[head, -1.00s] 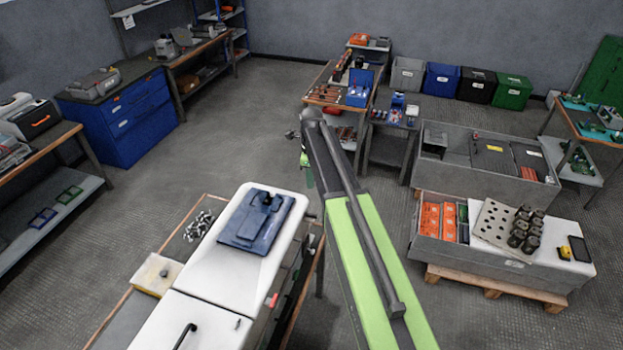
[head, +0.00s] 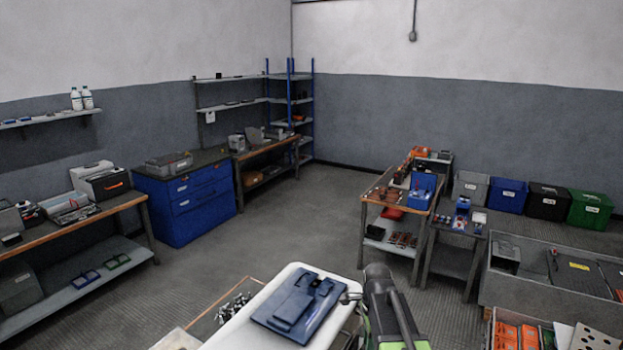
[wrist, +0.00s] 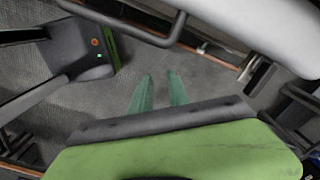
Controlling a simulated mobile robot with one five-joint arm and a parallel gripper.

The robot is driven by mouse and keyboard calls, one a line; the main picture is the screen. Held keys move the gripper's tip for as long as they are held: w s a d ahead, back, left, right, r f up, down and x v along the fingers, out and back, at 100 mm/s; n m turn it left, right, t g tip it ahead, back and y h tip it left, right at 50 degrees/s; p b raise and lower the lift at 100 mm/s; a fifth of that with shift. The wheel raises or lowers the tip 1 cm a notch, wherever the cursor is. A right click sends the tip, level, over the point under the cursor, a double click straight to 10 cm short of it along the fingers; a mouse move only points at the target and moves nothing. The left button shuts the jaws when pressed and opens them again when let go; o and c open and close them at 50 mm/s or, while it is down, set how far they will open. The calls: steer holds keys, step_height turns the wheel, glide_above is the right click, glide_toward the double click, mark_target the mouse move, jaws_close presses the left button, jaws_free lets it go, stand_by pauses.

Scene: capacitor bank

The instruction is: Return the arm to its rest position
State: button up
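My arm (head: 388,305), dark with green panels, rises from the bottom edge of the head view, right of the white-topped unit. My gripper (wrist: 159,88) shows in the wrist view as two green fingers with a gap between them. Nothing is between the fingers, and bare grey floor lies beyond them. In the head view I cannot make out the fingers clearly.
A blue flat device (head: 297,307) lies on the white top (head: 248,322) close left of my arm. A table with a blue box (head: 422,190) stands beyond, and a grey crate (head: 530,284) is to the right. Open floor (head: 290,225) lies ahead. A white curved edge (wrist: 265,30) crosses the wrist view's upper right.

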steer(key=s+f+n, duration=0.3)
steer(key=s+n, duration=0.7)
steer(key=n, duration=0.7)
steer(key=shift+f+b, duration=0.35)
